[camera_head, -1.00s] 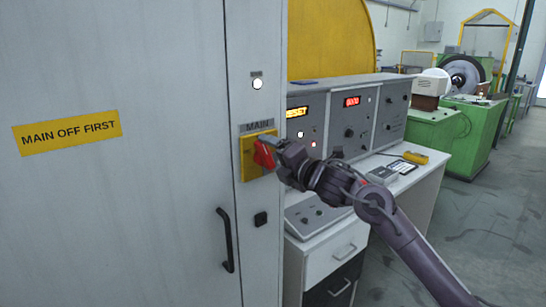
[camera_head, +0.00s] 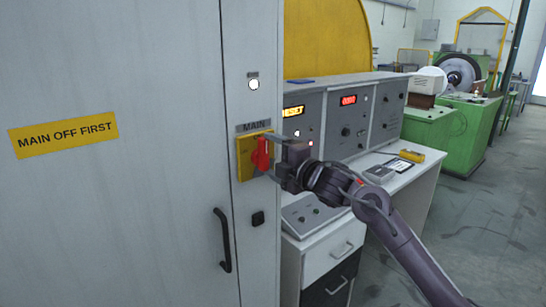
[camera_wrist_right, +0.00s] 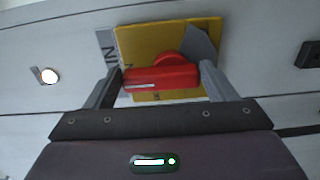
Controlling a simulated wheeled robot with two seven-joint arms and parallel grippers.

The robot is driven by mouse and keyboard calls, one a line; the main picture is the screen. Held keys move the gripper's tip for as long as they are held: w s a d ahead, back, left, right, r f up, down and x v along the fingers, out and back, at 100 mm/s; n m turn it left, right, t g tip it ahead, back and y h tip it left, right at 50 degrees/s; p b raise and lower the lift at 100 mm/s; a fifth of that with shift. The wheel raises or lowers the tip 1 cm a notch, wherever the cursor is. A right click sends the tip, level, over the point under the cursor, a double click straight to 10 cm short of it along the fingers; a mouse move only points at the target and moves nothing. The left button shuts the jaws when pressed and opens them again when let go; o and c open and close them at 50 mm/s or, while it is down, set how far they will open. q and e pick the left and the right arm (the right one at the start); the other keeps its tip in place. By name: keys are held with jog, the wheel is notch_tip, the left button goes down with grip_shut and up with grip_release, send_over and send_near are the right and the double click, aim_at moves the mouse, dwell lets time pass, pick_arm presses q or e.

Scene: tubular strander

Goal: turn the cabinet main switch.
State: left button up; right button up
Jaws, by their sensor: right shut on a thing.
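The main switch is a red rotary handle (camera_head: 262,153) on a yellow plate (camera_head: 246,158), under a label reading MAIN on the grey cabinet (camera_head: 150,200). The handle stands about upright in the head view. My right gripper (camera_head: 268,155) reaches it from the right and is shut on the handle. In the right wrist view the red handle (camera_wrist_right: 160,78) lies crosswise between the two fingers, with the yellow plate (camera_wrist_right: 140,40) behind it. The gripper partly hides the plate. My left gripper is not in view.
A lit white lamp (camera_head: 253,84) is above the switch. A black door handle (camera_head: 222,240) and a small black latch (camera_head: 258,218) are below. A control desk (camera_head: 345,120) with lit displays stands right of the cabinet. A yellow sign (camera_head: 64,135) reads MAIN OFF FIRST.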

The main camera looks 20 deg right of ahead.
jog(key=o, duration=1)
jog(key=shift+d, duration=0.1)
jog(key=b+v, duration=0.3)
jog(key=v, duration=0.4)
jog(key=shift+s, duration=0.35)
jog(key=shift+d, duration=0.15)
